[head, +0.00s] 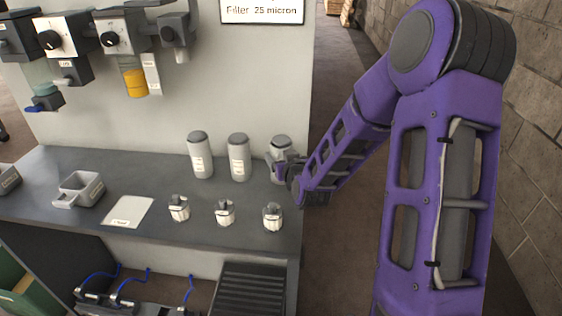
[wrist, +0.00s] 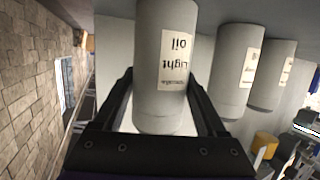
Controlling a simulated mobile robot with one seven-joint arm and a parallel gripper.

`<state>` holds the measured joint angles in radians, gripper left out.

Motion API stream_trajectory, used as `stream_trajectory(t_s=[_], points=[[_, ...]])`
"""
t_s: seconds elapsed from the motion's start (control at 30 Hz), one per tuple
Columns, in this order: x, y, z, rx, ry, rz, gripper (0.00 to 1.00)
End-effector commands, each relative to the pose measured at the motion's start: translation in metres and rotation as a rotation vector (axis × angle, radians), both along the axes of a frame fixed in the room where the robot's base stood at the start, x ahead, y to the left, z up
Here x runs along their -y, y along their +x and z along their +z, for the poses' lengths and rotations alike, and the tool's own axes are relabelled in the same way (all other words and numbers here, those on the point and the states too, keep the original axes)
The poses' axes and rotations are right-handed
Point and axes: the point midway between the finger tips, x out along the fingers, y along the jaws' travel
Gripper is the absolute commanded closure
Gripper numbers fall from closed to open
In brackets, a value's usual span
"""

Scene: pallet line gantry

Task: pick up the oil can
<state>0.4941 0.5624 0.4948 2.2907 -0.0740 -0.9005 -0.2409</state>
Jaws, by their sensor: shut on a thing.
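The oil can is a grey cylinder (head: 281,146) at the right end of the grey bench. It also shows in the wrist view (wrist: 150,60), with a white label reading "Light oil", upside down in that picture. My gripper (head: 284,168) is at the can from the right side. In the wrist view its two black fingers (wrist: 162,85) lie on either side of the can and are shut on it. The fingers partly hide the can in the head view. I cannot tell whether its base touches the bench.
Two similar grey cans (head: 238,158) (head: 201,156) stand to the left, the nearer one close by. Several small white-and-grey fittings (head: 225,212) and a white card (head: 129,211) lie in front. A grey holder (head: 80,189) is further left. Filter units (head: 118,36) hang on the wall above.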

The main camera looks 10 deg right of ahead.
Motion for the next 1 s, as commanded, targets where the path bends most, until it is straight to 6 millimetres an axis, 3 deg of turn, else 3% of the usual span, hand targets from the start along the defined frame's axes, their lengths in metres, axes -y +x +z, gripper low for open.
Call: stream_trajectory(t_s=[0.03,0.37,0.67,1.0], points=[[0.000,0.000,0.000,0.000,0.000,0.000,0.41],[0.000,0.000,0.000,0.001,-0.001,0.000,1.00],[0.000,0.001,0.006,0.005,-0.002,0.001,1.00],[0.000,0.001,0.066,0.008,-0.004,0.001,1.00]])
